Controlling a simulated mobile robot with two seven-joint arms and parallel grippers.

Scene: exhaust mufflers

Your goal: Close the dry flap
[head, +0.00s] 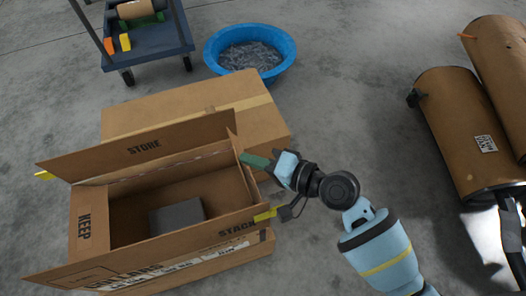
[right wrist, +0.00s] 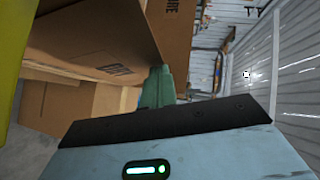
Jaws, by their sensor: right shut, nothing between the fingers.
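An open cardboard box (head: 88,222) stands on the floor with a dark grey block (head: 176,218) inside. Its back flap (head: 146,148) reads STORE and stands up; its left flap (head: 84,226) reads KEEP. The front flap (head: 190,247) reads STACK and leans outward. I cannot read DRY anywhere; a flap at the box's right end (head: 242,178) shows nearly edge-on, its lettering hidden. My right gripper (head: 254,160) is shut and empty, its green fingers by the box's back right corner. They also show in the right wrist view (right wrist: 158,86). Contact is unclear. My left gripper is out of view.
A closed cardboard box (head: 190,100) lies right behind the open one. A blue basin (head: 286,45) and a wheeled cart (head: 150,40) stand farther back. Large brown cylinders (head: 460,130) stand at the right. The floor between is clear.

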